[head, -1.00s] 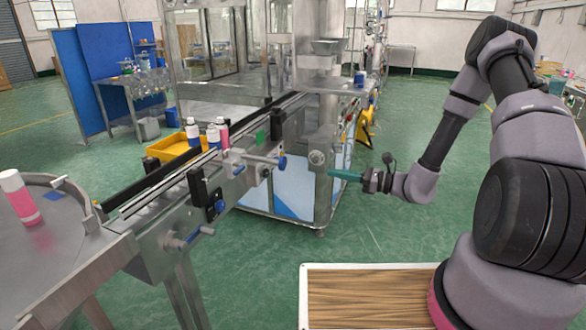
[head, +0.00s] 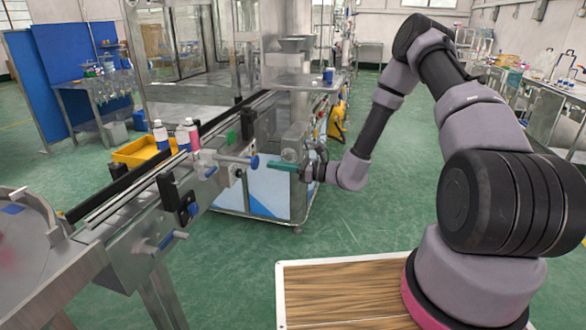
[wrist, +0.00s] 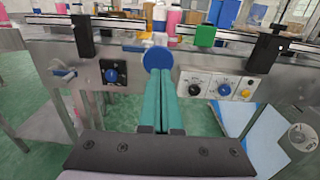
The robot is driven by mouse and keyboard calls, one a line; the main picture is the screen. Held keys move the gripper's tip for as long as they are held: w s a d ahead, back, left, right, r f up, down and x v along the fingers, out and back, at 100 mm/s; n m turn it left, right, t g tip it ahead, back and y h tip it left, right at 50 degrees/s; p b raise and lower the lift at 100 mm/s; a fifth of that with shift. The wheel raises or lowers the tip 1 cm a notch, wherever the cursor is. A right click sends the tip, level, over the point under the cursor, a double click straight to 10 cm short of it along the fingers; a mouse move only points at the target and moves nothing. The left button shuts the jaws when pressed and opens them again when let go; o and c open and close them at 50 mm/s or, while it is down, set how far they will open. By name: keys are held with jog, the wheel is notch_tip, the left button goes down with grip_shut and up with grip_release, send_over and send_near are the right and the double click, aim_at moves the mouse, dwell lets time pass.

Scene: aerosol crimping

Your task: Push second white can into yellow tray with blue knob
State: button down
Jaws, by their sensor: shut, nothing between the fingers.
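The blue knob (head: 254,161) sits on the end of a rod sticking out from the conveyor's side; it also shows as a blue disc in the wrist view (wrist: 158,57). My gripper (head: 270,164), with green fingers, is shut and empty. Its tips (wrist: 160,72) are right at the knob's face; I cannot tell if they touch. One white can (head: 160,136) stands at the yellow tray (head: 133,154), its base hidden. A second white can (head: 182,139) stands on the conveyor in line with the rod, beside a pink can (head: 193,134).
The steel conveyor (head: 130,205) runs diagonally to the machine. A black bracket with a blue knob (head: 193,209) and a lower rod stick out nearer me. The wrist view shows a control panel (wrist: 215,86) right of the fingers.

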aim_at(231, 158)
jog(key=shift+x, duration=1.65)
jog(key=x, duration=1.2)
jog(key=shift+w+a+r, duration=0.1)
jog(key=shift+a, duration=0.05)
jog(key=shift+a+r, duration=0.1)
jog(key=shift+a, duration=0.05)
